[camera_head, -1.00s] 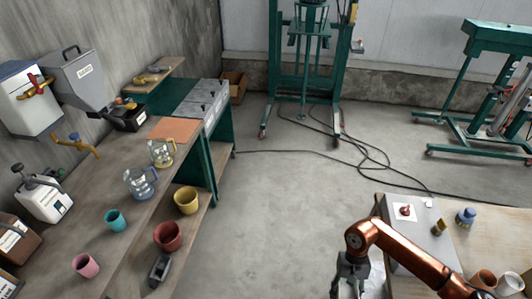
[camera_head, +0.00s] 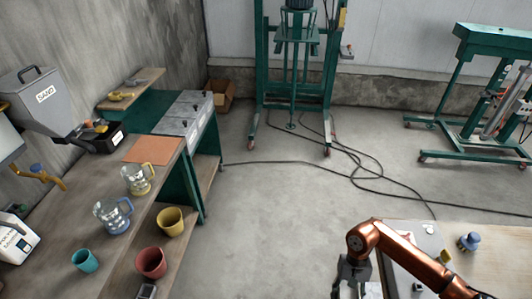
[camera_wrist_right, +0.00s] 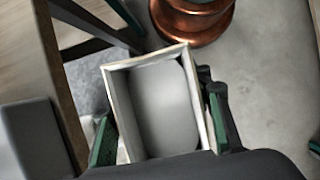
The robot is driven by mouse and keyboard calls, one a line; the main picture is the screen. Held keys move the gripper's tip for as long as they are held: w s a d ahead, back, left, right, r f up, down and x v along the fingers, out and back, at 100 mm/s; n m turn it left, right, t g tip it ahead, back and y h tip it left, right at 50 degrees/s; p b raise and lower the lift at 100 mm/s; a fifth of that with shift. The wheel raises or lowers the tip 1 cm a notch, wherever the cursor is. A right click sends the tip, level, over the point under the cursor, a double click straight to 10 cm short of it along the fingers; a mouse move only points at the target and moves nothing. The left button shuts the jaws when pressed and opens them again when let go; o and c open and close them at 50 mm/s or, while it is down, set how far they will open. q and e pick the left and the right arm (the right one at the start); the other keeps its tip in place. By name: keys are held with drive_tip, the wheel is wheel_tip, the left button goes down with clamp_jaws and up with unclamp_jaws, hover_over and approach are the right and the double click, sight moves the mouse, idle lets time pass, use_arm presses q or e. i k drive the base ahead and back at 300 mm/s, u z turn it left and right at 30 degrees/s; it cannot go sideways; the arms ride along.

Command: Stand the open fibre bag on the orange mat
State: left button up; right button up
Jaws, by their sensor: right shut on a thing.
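The orange mat (camera_head: 153,149) lies flat and bare on the left workbench in the head view, behind a jug with a yellow handle. My right gripper (camera_head: 352,284) is low in the head view, well away from the mat. In the right wrist view, my right gripper (camera_wrist_right: 160,132) is shut on the open fibre bag (camera_wrist_right: 117,102), with a finger on each of two opposite sides. The bag's mouth is a pale rectangular rim, and its inside looks grey and smooth. In the head view the bag is mostly hidden or cut off. My left gripper is not in view.
The jug with a yellow handle (camera_head: 137,179) and a blue-handled jug (camera_head: 113,215) stand on the workbench near the mat. A black bin (camera_head: 103,139) is left of the mat. Cables (camera_head: 350,160) cross the floor. Open floor lies between the workbench and the right table (camera_head: 486,255).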

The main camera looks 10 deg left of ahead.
sight(153, 149)
drive_tip(key=i, duration=3.8)
drive_tip(key=u, duration=3.55)
